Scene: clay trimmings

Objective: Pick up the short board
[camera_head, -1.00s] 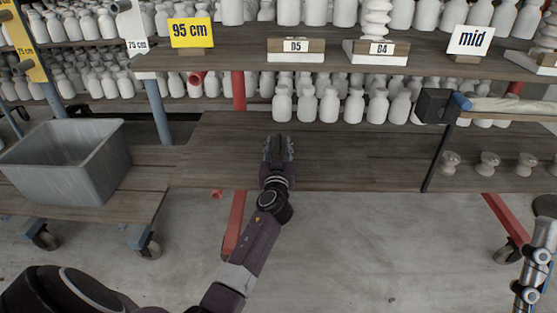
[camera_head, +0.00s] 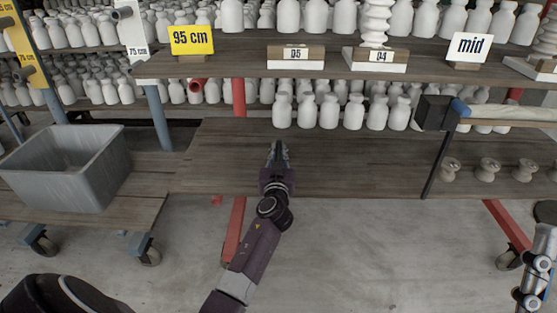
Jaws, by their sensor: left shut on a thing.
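My left gripper (camera_head: 277,152) is over the bare dark wooden lower shelf (camera_head: 350,170), in front of the row of white bottles. Its fingers point away from me and are closed together on a thing. The gripper covers what is between the fingers, and I cannot tell it apart from the dark wood. I cannot make out a separate short board in this view. My right gripper is not in view.
White bottles (camera_head: 328,112) stand behind the gripper. The upper shelf (camera_head: 225,66) with signs and labelled blocks overhangs them. A grey bin (camera_head: 70,175) stands at left. Small spools (camera_head: 487,170) stand at right behind a dark post (camera_head: 437,160). The shelf around the gripper is clear.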

